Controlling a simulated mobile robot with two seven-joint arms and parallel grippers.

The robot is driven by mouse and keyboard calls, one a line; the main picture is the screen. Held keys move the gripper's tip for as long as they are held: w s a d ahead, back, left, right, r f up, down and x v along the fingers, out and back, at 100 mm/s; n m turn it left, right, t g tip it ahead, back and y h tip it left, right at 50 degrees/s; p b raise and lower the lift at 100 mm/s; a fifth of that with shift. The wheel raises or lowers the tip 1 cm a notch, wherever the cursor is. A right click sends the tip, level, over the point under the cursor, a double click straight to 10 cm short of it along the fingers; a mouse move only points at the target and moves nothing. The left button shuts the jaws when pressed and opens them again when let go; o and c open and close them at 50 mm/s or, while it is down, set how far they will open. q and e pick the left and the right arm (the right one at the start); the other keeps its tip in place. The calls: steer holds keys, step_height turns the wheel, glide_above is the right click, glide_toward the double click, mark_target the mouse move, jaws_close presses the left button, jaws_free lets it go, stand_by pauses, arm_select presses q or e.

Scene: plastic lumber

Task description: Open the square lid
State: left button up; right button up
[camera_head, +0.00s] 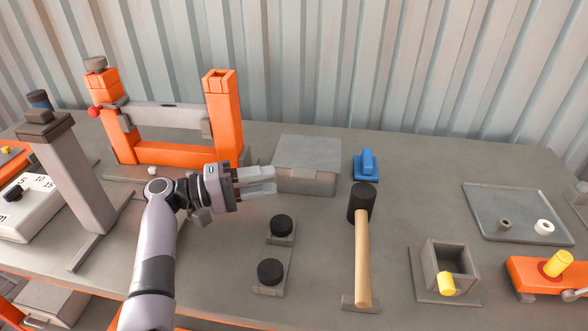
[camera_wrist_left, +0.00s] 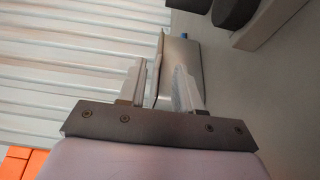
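The square lid (camera_head: 309,151) is a flat grey plate lying closed on a small box (camera_head: 306,183) at the back middle of the table. My left gripper (camera_head: 273,180) is at the box's left side, its fingers pointing right towards the lid's near left corner. In the left wrist view its two fingers (camera_wrist_left: 160,88) are apart, with the grey edge of the lid or box (camera_wrist_left: 182,62) showing between and beyond them. I cannot tell whether they touch it. My right gripper is not in view.
An orange frame (camera_head: 224,115) stands close behind my left gripper. A blue block (camera_head: 367,166) and a hammer (camera_head: 362,255) lie right of the box. Two black knobs (camera_head: 281,226) stand in front of it. A grey tray (camera_head: 490,195) is far right.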

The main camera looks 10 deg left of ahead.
mark_target(292, 177)
arm_select(q)
steer(key=b+x, duration=0.1)
steer(key=x, duration=0.4)
steer(key=shift+d+f, duration=0.1)
steer(key=shift+d, duration=0.05)
steer(key=shift+w+d+b, duration=0.2)
steer(key=shift+d+b, duration=0.1)
steer(key=shift+d, duration=0.2)
jaws_close()
